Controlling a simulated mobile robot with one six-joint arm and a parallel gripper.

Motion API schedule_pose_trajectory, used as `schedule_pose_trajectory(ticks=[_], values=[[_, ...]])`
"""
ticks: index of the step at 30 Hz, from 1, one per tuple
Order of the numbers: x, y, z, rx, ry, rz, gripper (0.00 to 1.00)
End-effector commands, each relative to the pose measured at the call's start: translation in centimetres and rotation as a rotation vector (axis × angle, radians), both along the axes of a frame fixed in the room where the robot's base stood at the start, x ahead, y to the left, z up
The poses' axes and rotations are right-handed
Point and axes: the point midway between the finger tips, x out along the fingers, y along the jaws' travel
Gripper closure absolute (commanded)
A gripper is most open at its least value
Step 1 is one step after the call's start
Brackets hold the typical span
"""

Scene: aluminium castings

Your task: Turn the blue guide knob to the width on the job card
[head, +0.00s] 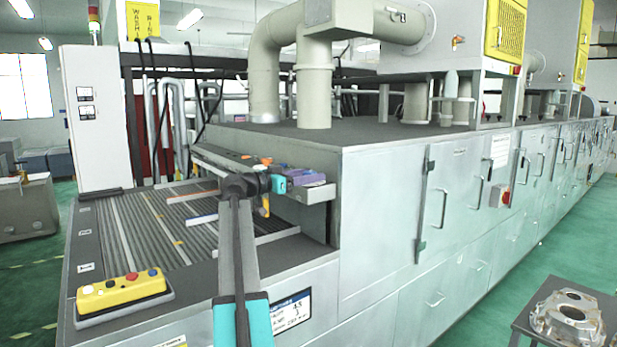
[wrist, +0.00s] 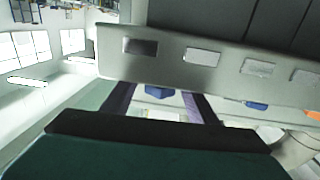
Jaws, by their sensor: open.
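My gripper (head: 304,177), with purple fingers, is at the grey rail (head: 318,194) over the conveyor's right side in the head view. In the wrist view its two fingers (wrist: 160,98) are apart. A blue knob-like part (wrist: 158,92) shows between them, beyond the fingertips; I cannot tell whether they touch it. Another blue part (wrist: 255,105) and an orange one (wrist: 312,115) sit further right below the grey panel. A card (head: 291,309) with a blue header is on the machine front, partly hidden by my arm; "4.5" and "3" seem to show on it.
The ribbed conveyor bed (head: 150,235) lies left of my arm, with guide bars across it. A yellow button box (head: 122,290) stands at its front corner. The machine's cabinet wall (head: 385,210) rises right of my gripper. A casting (head: 568,312) rests on a table at lower right.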

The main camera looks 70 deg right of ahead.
Motion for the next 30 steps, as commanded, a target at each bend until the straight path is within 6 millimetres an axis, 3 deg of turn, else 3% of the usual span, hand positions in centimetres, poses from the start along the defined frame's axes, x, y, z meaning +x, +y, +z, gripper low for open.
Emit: schedule_pose_trajectory(ticks=[11, 30], values=[[1.4, 1.9, -0.1, -0.001, -0.001, 0.002, 0.46], [7.1, 9.8, -0.1, 0.000, 0.000, 0.001, 0.46]])
